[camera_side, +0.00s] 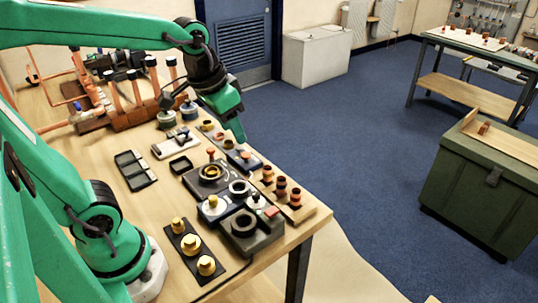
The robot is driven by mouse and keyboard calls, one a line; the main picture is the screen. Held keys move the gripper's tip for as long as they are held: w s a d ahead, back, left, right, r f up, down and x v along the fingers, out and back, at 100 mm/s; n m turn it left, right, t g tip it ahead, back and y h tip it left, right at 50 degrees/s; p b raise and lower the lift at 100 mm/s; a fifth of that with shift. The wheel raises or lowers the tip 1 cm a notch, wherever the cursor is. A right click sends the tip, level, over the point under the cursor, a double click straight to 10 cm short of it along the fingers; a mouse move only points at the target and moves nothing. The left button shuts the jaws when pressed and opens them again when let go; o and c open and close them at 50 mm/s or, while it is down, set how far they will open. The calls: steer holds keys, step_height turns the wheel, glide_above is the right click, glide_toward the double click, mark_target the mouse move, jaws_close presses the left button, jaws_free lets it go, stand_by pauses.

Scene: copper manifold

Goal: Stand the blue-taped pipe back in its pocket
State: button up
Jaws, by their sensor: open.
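I cannot pick out the blue-taped pipe for sure; a small blue patch (77,106) shows by the copper pipework left of the rack. Any empty pocket is too small to tell or hidden. My gripper (204,118) is open, right of the rack and above the bench. Its green jaw points down on the right and a dark jaw spreads to the left. I see nothing held between them.
Copper manifold pipework (92,92) lies left of the rack. Round fittings on dark trays (208,172), a wooden block with copper fittings (296,208) and a brass fittings plate (195,250) crowd the bench's front right. Bare wood (110,205) shows at the left middle.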

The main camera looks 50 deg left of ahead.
steer(key=s+t, duration=0.2)
steer(key=s, duration=0.5)
steer(key=shift+a+n, duration=0.25)
steer(key=shift+n, duration=0.15)
steer(key=shift+c, duration=0.3)
stand_by(0.5)
